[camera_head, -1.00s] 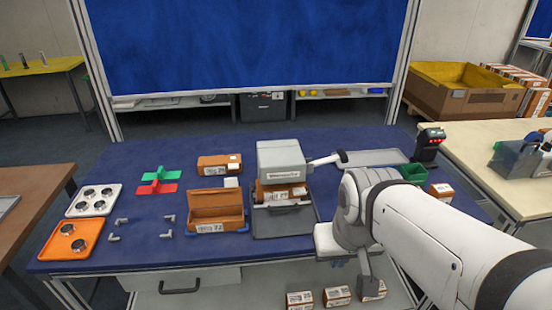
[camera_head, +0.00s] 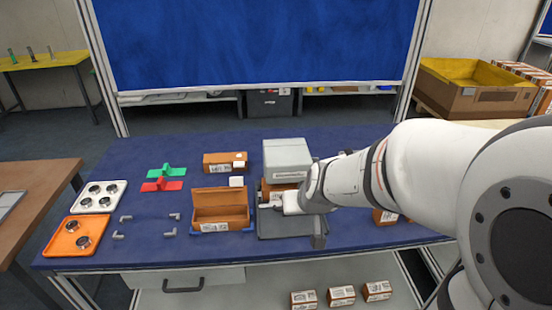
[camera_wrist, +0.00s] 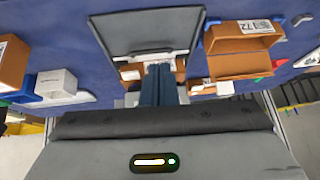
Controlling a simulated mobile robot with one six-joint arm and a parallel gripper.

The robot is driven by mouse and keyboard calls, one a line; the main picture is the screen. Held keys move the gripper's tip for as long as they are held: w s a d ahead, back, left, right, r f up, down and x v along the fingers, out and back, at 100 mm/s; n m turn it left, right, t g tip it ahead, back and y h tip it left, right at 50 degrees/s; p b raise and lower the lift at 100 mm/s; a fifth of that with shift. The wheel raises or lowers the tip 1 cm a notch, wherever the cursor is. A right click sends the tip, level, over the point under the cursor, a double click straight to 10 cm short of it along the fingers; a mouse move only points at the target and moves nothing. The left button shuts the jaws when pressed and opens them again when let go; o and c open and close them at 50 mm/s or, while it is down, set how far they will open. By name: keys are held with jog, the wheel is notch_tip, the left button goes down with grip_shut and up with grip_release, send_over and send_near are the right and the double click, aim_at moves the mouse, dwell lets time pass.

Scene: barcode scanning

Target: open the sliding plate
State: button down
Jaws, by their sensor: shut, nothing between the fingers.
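A light grey housing (camera_head: 284,153) stands at the middle of the blue table, with a brown carton (camera_head: 285,183) partly visible under it. A dark grey plate (camera_head: 285,228) extends in front of it; I take this as the sliding plate. The plate also shows at the top of the wrist view (camera_wrist: 148,34).
An open brown carton (camera_head: 221,208) stands close left of the plate. Another carton (camera_head: 225,162) lies behind it. Red and green crosses (camera_head: 163,179), a white tray (camera_head: 98,196) and an orange tray (camera_head: 76,236) are further left. My arm covers much of the table's right side.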

jog(key=w+f+b, duration=0.1)
jog(key=w+f, duration=0.2)
jog(key=w, duration=0.1)
jog(key=w+f+t+b, duration=0.1)
jog(key=w+f, duration=0.3)
jog(key=w, duration=0.1)
jog(key=w+f+t+h, duration=0.1)
jog(key=w+f, duration=0.3)
jog(key=w, duration=0.1)
jog(key=shift+d+f+b, duration=0.1)
jog(key=shift+f+b, duration=0.15)
jog(key=shift+b, duration=0.15)
jog(key=shift+s, duration=0.15)
